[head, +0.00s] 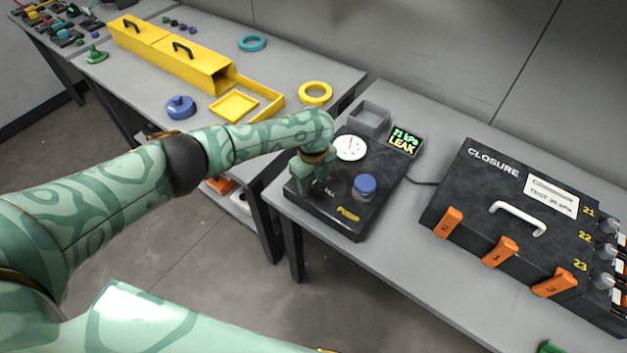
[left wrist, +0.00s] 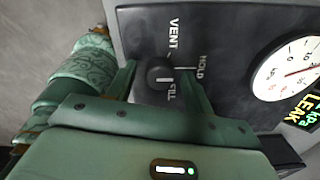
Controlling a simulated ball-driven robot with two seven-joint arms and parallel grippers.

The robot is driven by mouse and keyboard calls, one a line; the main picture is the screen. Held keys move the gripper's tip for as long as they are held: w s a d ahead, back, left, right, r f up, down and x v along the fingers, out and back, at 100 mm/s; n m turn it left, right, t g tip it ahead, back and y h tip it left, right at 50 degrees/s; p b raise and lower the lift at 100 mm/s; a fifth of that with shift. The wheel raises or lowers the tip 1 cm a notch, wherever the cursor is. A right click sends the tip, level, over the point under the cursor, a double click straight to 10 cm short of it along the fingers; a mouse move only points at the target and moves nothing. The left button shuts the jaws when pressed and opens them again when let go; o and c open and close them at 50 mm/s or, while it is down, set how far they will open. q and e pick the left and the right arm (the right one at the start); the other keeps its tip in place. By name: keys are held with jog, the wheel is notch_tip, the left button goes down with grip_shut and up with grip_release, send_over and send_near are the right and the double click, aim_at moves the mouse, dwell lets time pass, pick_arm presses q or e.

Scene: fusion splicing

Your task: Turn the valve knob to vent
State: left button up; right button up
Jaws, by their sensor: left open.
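The valve knob (left wrist: 158,78) is a dark round knob on the black test unit (head: 340,219). VENT, HOLD and FILL are printed around it in the left wrist view. A short white line beside the knob lies on the HOLD side. My left gripper (head: 311,190) is over the unit's left part and hides the knob in the head view. In the left wrist view the left gripper (left wrist: 160,84) is open, with one finger on each side of the knob. I cannot tell whether the fingers touch it. My right gripper is not in view.
The unit carries a white dial (head: 350,148), a display (head: 405,141) reading LEAK and a blue-capped part (head: 364,186). A grey bin (head: 369,118) stands behind it. A black closure case (head: 480,190) with orange latches stands to the right. Yellow trays (head: 235,106) lie on the left table.

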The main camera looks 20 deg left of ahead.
pick_arm(q)
jog(key=c, duration=1)
jog(key=shift+n, duration=0.3)
jog(key=shift+r+n+p, duration=0.15)
jog(key=shift+n+p, duration=0.75)
jog(key=shift+n, duration=0.3)
jog(key=n+p, duration=0.1)
jog(key=n, duration=0.1)
jog(key=shift+n, duration=0.4)
jog(key=n+p, duration=0.1)
jog(key=n, duration=0.2)
jog(key=shift+n+p, duration=0.3)
jog(key=shift+n, duration=1.2)
